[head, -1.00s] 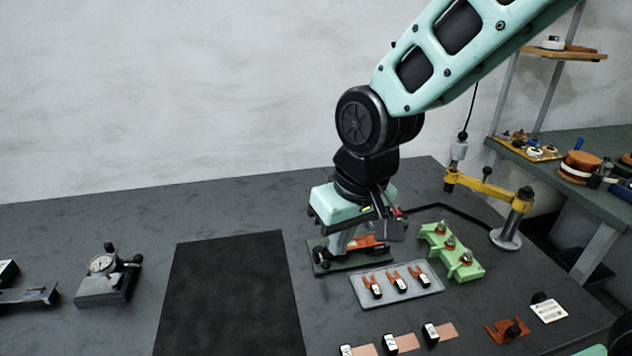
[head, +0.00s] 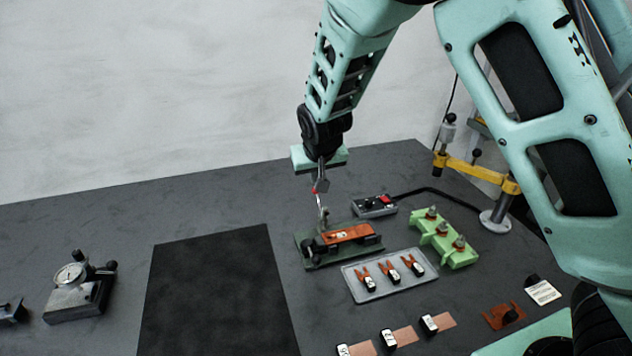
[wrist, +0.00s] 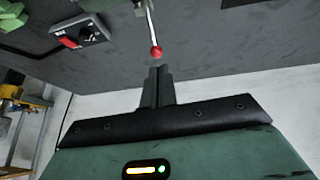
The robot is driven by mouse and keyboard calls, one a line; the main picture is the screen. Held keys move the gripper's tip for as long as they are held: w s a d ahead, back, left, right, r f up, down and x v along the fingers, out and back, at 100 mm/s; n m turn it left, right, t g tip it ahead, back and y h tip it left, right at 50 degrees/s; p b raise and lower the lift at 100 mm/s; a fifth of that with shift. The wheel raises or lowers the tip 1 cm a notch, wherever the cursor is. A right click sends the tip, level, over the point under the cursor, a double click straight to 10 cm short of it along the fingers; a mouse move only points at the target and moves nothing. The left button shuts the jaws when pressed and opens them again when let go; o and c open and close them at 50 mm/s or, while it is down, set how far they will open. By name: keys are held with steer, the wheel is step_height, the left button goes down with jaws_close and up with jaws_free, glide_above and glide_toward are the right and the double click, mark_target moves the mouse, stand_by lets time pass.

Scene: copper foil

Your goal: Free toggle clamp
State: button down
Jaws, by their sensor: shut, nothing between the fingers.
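The toggle clamp's thin metal lever (head: 320,206) stands up steeply from the back of a dark green fixture (head: 310,262). Its red tip (head: 315,190) is at the top and also shows in the wrist view (wrist: 156,53). An orange-brown piece (head: 352,233) lies on the fixture, with black knobs beside it. My gripper (head: 321,183) is above the fixture, fingers pointing down, close to the red tip. In the wrist view my gripper (wrist: 158,70) is shut and empty, its fingertips just short of the red tip. The clamp's foot is too small to make out.
A grey switch box with a red switch (head: 375,204) is behind the fixture. A clear tray of tagged orange forks (head: 352,293) and a green stand (head: 460,255) are to its right. A black mat (head: 215,290) lies left. A yellow arm on a post (head: 470,170) stands back right.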

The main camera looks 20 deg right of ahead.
steer(key=p, duration=0.1)
glide_above(319, 201)
steer(key=shift+w+a+f, duration=0.15)
steer(key=shift+f, duration=1.15)
steer(key=shift+w+a+f, duration=0.15)
steer(key=shift+f, duration=1.15)
steer(key=shift+w+d+f+g, duration=0.1)
steer(key=shift+w+f+g, duration=0.4)
steer(key=shift+w+f, duration=0.15)
steer(key=shift+s+r, duration=0.1)
steer(key=shift+s, duration=0.1)
steer(key=shift+s, duration=0.35)
